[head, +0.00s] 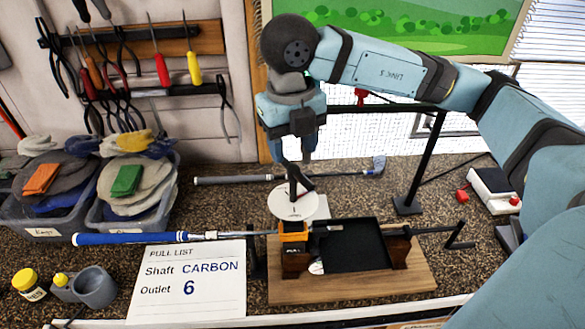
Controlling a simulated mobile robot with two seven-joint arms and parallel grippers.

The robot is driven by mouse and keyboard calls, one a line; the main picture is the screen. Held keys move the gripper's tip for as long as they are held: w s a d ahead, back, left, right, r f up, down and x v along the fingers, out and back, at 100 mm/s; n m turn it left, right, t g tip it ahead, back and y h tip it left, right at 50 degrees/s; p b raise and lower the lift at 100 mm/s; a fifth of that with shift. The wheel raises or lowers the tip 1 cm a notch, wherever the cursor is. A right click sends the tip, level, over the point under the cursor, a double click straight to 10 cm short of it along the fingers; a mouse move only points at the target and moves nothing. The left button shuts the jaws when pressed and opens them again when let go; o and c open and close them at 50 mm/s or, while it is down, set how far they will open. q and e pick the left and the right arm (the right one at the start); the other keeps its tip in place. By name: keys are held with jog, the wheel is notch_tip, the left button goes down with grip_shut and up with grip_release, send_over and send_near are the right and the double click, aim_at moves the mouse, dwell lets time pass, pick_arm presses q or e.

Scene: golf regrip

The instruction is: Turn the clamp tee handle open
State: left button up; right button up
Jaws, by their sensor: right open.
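My right gripper (298,186) points down over a round white disc (312,206) above the clamp. It is open, with dark fingers close to the disc. The orange and black clamp (293,242) stands on a wooden base (345,288). A golf club with a blue grip (120,238) runs level through the clamp. A dark slanting bar shows by the fingers; I cannot tell whether it is the tee handle or a finger. My left gripper is not in view.
A black tray (352,245) lies on the base. A second club (235,180) lies behind. A black post (426,165) rises behind right. Glove bins (42,215) and a pull list card (190,282) are at left. A white box with red buttons (492,190) is at right.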

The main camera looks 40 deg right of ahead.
aim_at(293, 167)
notch_tip(293, 167, down, 7)
jog(key=shift+d+r+p, duration=0.1)
jog(key=shift+p, duration=0.45)
jog(key=c, duration=0.9)
